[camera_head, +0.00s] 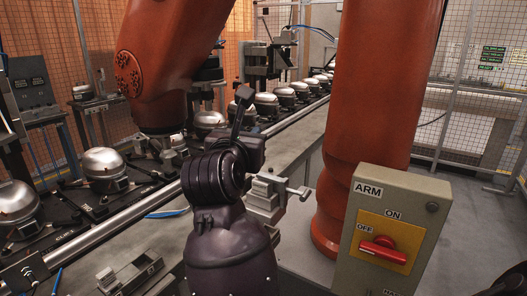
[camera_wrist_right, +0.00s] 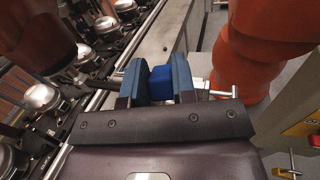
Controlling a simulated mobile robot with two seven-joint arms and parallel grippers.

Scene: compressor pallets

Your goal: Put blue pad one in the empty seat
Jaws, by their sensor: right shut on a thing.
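In the right wrist view, my right gripper (camera_wrist_right: 157,75) is shut on a blue pad (camera_wrist_right: 162,86), which sits between its two dark blue fingers. In the head view, the wrist of my right arm rises in the middle, with the dark gripper (camera_head: 241,107) beyond it, in front of the conveyor line. The pad is hidden there behind the wrist. I cannot make out the empty seat in either view. My left gripper is not in view.
Pallets with silver compressors (camera_head: 104,164) line the conveyor at the left and back. A metal clamp (camera_head: 266,193) stands right of my wrist. A large orange column (camera_head: 375,90) and a switch box (camera_head: 392,228) stand at right. A grey fixture (camera_head: 130,275) lies at lower left.

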